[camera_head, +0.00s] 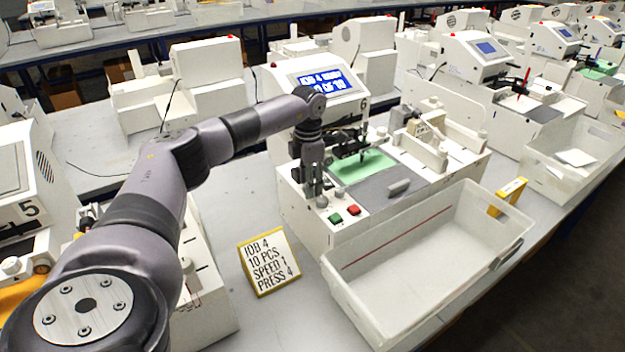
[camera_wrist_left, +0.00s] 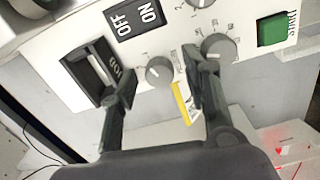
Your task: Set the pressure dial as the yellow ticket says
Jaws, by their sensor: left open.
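The yellow-edged ticket (camera_head: 268,262) stands on the table left of the plotter and reads JOB 4, 10 PCS, SPEED 1, PRESS 4. The plotter (camera_head: 335,238) has grey dials on its panel. In the left wrist view, one small dial (camera_wrist_left: 158,71) appears between my open left gripper's fingers (camera_wrist_left: 160,92). A larger dial (camera_wrist_left: 218,48) sits beside the right finger's tip. Part of a third dial shows at the top edge. The dial labels are too small to read. In the head view, my left gripper (camera_head: 315,188) is at the panel's left end and hides part of it. Contact is unclear.
Green (camera_head: 335,218) and red (camera_head: 353,209) buttons lie right of my gripper. An ON/OFF switch (camera_wrist_left: 137,17) is beside the dials. An empty white bin (camera_head: 420,265) stands in front of the plotter. The screen (camera_head: 325,85) shows JOB 4.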

